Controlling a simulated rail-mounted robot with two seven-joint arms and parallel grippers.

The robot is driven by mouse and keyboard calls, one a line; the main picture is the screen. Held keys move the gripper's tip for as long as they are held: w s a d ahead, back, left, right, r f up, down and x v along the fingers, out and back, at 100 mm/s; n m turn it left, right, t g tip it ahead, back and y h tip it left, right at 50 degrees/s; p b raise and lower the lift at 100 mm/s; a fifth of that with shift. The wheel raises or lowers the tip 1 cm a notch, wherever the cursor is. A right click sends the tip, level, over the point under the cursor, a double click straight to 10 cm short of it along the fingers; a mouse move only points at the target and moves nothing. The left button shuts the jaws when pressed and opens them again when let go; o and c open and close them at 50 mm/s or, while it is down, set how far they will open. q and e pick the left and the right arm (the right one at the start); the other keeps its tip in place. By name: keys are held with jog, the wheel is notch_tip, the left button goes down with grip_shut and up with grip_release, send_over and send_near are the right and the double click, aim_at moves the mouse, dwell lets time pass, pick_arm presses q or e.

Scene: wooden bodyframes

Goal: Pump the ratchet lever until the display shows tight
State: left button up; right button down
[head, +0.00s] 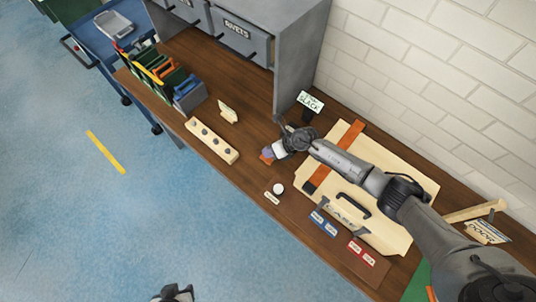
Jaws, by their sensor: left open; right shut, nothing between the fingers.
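The display (311,102) is a small sign on a dark stand at the back of the bench and reads SLACK. An orange strap (351,135) runs across a pale wooden case (395,184) and passes under my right arm. I cannot make out the ratchet lever clearly; my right arm covers the middle of the strap. My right gripper (268,155) is shut and empty, beyond the left edge of the case, low over the bench. My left gripper (176,293) is open, at the bottom edge of the view, over the floor and away from the bench.
A grey cabinet (296,45) with a RIVETS drawer stands at the back. A pegged wooden strip (211,140), a small white knob (278,188), and blue (323,224) and red labels (362,252) lie along the bench front. A brick wall (440,70) bounds the back.

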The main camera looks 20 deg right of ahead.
jog(key=shift+f, duration=0.3)
jog(key=shift+f+b, duration=0.25)
jog(key=shift+b, duration=0.2)
jog(key=shift+f+b, duration=0.4)
jog(key=shift+f, duration=0.15)
dwell(0.6)
dwell(0.4)
jog(key=shift+r, duration=0.2)
jog(key=shift+r+p, duration=0.9)
jog(key=shift+p, duration=0.15)
jog(key=shift+r+p, duration=0.95)
jog(key=shift+r, duration=0.25)
